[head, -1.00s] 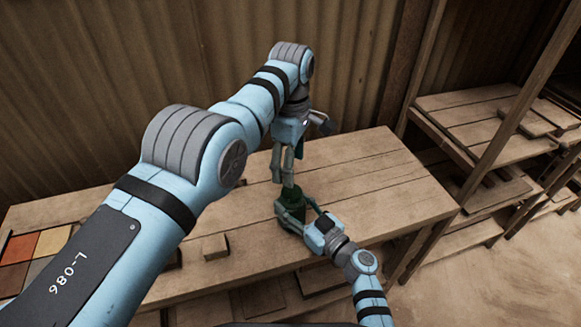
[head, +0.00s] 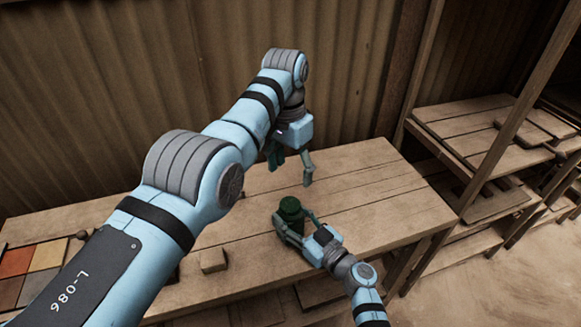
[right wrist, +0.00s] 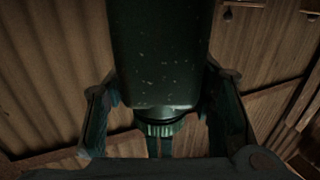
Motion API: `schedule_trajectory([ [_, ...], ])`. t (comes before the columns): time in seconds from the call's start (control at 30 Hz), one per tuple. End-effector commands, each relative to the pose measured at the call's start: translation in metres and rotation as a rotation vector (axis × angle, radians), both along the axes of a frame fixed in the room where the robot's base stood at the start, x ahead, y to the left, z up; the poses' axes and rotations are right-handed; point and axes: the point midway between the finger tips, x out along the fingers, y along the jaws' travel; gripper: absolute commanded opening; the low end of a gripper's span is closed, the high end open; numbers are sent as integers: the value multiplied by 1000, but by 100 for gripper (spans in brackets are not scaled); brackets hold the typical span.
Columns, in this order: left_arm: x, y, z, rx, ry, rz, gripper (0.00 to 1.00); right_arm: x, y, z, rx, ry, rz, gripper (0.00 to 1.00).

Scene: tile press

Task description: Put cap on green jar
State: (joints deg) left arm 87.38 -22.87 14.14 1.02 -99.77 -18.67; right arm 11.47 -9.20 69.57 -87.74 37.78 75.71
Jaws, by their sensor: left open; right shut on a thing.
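The dark green jar (head: 293,221) is upright over the front part of the bench top. My right gripper (head: 296,228) is shut around its sides. In the right wrist view the jar (right wrist: 158,55) fills the upper middle between the two fingers. A ribbed green cap (right wrist: 160,128) shows at the jar's end there. In the head view the cap (head: 290,204) appears to sit on top of the jar; whether it is fully seated I cannot tell. My left gripper (head: 291,167) is open and empty, above and behind the jar, clear of the cap.
The wooden bench (head: 385,190) is bare to the right of the jar. A small wooden block (head: 213,260) lies left of the jar. Coloured tiles (head: 47,255) lie at the far left, partly behind my left arm. A wooden shelf rack (head: 478,130) stands on the right.

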Motion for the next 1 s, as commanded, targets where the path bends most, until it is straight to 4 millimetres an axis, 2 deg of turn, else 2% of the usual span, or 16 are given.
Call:
schedule_trajectory([
  [0.03, 0, 0, 0, 0, 0, 1, 64, 0, 0, 0, -1, -1, 0, 0],
  [0.07, 0, 0, 0, 0, 0, 1, 64, 0, 0, 0, -1, -1, 0, 55],
  [0.2, 0, 0, 0, 0, 0, 2, 64, 0, 0, 0, 0, 0, 0, 73],
  [0.5, 0, 0, 0, 0, 0, 3, 64, 0, -1, 0, 0, 0, 0, 73],
  [0.63, 0, 0, 0, 0, 0, 3, 64, -8, -7, -1, -1, 0, -1, 73],
  [0.77, 0, 0, 0, 0, 0, 3, 64, -25, -22, -1, -3, 0, -2, 73],
  [1.0, 0, 0, 0, 0, 0, 3, 64, -68, -57, -1, -3, 1, 0, 73],
])
